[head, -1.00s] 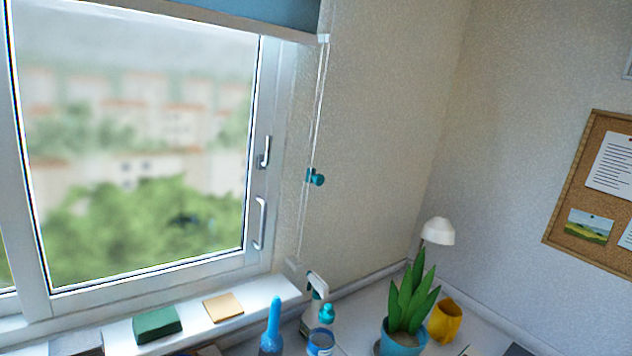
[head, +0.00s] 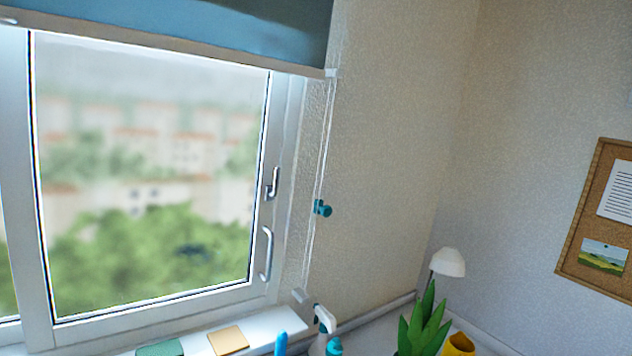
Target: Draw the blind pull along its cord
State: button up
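The blind pull (head: 323,208) is a small teal knob on a thin white cord (head: 328,140). The cord hangs as a loop beside the right edge of the window frame, from the blind's lower corner down towards the sill. The pull sits a little below the middle of the visible cord. The blue blind (head: 190,32) covers the top of the window, with a pale bottom rail. My gripper is not in view, and nothing touches the pull.
The window has two handles (head: 267,253) left of the cord. Green and tan sponges (head: 228,341) lie on the sill. A spray bottle (head: 324,322) stands below the cord, with a plant (head: 422,325), yellow mug (head: 459,345) and lamp (head: 448,262) to the right.

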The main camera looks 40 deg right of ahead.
aim_at(326, 211)
jog(key=z, duration=0.4)
jog(key=k, duration=1.15)
jog(key=z, duration=1.1)
jog(key=i, duration=1.05)
jog(key=u, duration=0.4)
jog(key=i, duration=0.65)
jog(key=u, duration=0.5)
